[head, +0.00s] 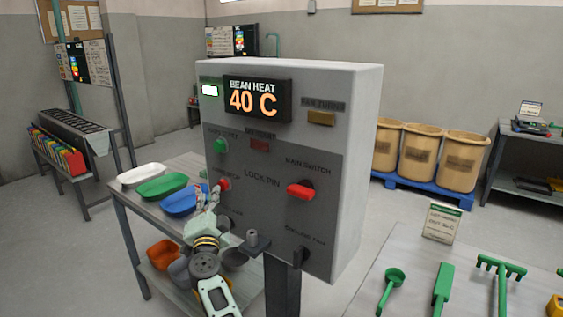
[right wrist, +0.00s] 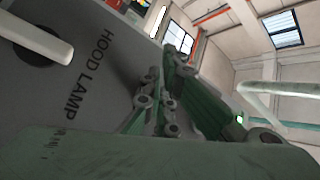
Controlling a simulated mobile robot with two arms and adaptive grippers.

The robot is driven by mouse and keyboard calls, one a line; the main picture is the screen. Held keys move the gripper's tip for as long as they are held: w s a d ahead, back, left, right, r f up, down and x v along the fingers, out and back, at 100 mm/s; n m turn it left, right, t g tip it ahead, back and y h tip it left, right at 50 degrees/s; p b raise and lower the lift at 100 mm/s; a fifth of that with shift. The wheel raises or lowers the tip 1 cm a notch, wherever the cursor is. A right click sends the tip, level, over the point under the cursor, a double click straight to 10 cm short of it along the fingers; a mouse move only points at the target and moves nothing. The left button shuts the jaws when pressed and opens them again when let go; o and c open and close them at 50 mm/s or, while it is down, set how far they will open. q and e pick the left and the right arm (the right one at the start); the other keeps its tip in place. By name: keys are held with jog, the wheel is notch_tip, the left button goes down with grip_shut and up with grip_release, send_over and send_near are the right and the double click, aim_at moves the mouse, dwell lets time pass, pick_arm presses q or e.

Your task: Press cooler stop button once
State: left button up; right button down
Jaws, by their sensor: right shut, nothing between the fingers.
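A grey control box (head: 350,120) stands upright with a dark panel on its front. A red round button (head: 223,184) sits at the panel's left side, below a green round button (head: 220,145); the label by the red one is partly hidden and hard to read. My right gripper (head: 208,190) is shut and empty, its fingertips just left of and close to the red button; I cannot tell if they touch. In the right wrist view its green fingers (right wrist: 165,105) are beside the panel near the "HOOD LAMP" lettering. My left gripper is not in view.
A red main switch (head: 300,190) and a black knob (head: 304,256) are on the panel's right. The display (head: 257,98) reads 40 C. A table with a white tray (head: 142,175), a green tray (head: 162,186) and a blue tray (head: 180,201) stands at left.

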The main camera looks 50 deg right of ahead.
jog(key=shift+d, duration=0.45)
jog(key=shift+a+r+p, duration=0.1)
jog(key=shift+p, duration=0.25)
jog(key=shift+a, duration=0.25)
dwell(0.4)
jog(key=a+p, duration=0.1)
jog(key=a, duration=0.5)
jog(key=shift+s, duration=0.25)
dwell(0.7)
